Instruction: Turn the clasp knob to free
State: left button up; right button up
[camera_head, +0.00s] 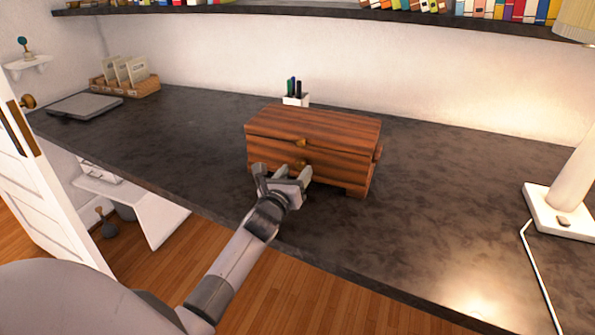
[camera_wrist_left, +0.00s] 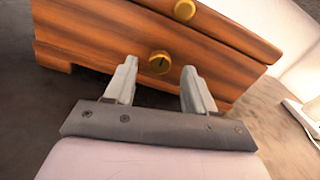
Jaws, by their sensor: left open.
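A brown striped wooden box (camera_head: 315,130) with a lid stands on the dark counter. In the left wrist view a round brass clasp knob (camera_wrist_left: 160,62) with a dark mark sits on its front face. A second brass knob (camera_wrist_left: 184,10) is higher up, near the lid seam. My left gripper (camera_head: 283,172) is in front of the box, below the knobs. In the left wrist view its two fingers (camera_wrist_left: 158,85) are apart, with the lower knob just beyond the gap between them; nothing is between the fingers. My right gripper is not in view.
The dark counter (camera_head: 430,200) is clear around the box. A white pen holder (camera_head: 295,100) stands behind it. A lamp with a white base (camera_head: 560,212) and cord is at the right. A file tray (camera_head: 125,82) and grey laptop-like slab (camera_head: 84,106) lie at the left.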

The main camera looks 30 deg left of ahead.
pick_arm(q)
jog(key=shift+x, duration=1)
jog(key=shift+c, duration=0.4)
grip_shut()
